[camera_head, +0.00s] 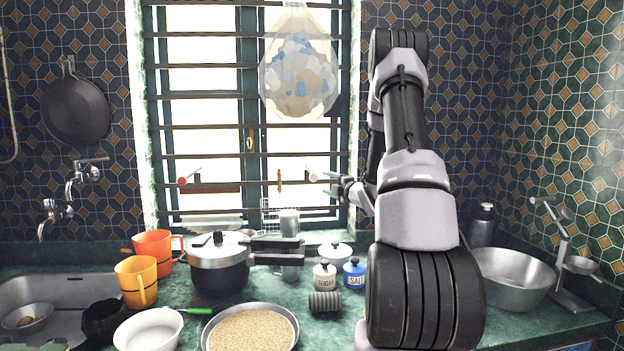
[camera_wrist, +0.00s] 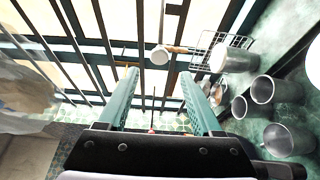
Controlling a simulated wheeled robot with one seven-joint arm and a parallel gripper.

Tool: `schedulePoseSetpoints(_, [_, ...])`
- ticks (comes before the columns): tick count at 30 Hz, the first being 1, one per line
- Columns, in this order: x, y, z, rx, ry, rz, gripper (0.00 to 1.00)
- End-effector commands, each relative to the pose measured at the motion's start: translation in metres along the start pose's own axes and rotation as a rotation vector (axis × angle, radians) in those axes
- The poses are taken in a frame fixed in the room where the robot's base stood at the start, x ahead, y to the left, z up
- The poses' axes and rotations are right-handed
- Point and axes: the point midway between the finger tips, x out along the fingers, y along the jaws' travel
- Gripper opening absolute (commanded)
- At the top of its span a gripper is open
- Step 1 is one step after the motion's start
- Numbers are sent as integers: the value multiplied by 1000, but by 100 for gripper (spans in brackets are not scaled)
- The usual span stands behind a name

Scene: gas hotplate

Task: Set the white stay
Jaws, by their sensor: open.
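The white stay (camera_head: 311,173) is a small rod with a white knob at the window, in front of the bars. In the wrist view its white knob (camera_wrist: 160,55) and brownish shaft appear just beyond and between the fingertips. My gripper (camera_head: 328,184) is open and empty, its teal fingers pointing at the window just right of the knob in the head view. Both fingers also show in the wrist view (camera_wrist: 160,75). The knob appears clear of the fingers; the exact gap in depth cannot be told.
A second stay with a red tip (camera_head: 183,181) is at the window's left. Horizontal bars (camera_head: 200,127) cross the window. A filled bag (camera_head: 298,75) hangs above the gripper. A wire rack (camera_wrist: 232,42) and metal cups (camera_wrist: 262,90) are at the right. A pressure cooker (camera_head: 219,262) stands below.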

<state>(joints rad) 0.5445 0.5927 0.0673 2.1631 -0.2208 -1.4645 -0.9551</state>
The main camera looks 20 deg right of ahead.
Motion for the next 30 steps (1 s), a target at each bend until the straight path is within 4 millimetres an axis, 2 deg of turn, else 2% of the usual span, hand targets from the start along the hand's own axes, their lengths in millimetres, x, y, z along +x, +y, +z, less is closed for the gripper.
schedulePoseSetpoints(9, [58, 1, -2, 3, 2, 1, 66])
schedulePoseSetpoints(15, [88, 1, -1, 3, 1, 0, 66])
schedulePoseSetpoints(21, [100, 1, -1, 3, -1, 0, 66])
schedulePoseSetpoints(29, [101, 1, -1, 4, -1, -1, 66])
schedulePoseSetpoints(30, [101, 1, -1, 4, -1, -1, 51])
